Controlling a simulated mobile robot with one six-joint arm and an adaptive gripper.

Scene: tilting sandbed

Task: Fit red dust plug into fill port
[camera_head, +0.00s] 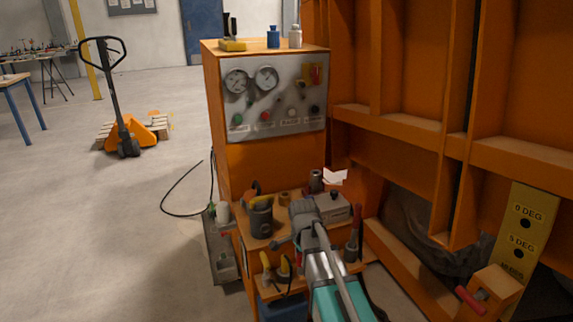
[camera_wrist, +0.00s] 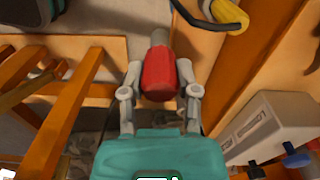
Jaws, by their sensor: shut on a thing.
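In the wrist view, a red plug (camera_wrist: 159,76) with a grey end sits between the two grey fingers of my gripper (camera_wrist: 160,88), which is shut on it. The grey end points toward the top of the picture. In the head view, my gripper (camera_head: 303,214) is over the lower shelf of the orange cabinet, among the tools there. The red plug cannot be made out in the head view. I cannot pick out the fill port for certain in either view.
The orange cabinet (camera_head: 240,150) carries a grey gauge panel (camera_head: 290,108). A dark cup (camera_head: 261,217) and a grey box (camera_head: 336,208) stand close to my gripper. The orange ribbed wall (camera_head: 400,80) rises on the right. Floor on the left is clear up to the pallet jack (camera_head: 128,140).

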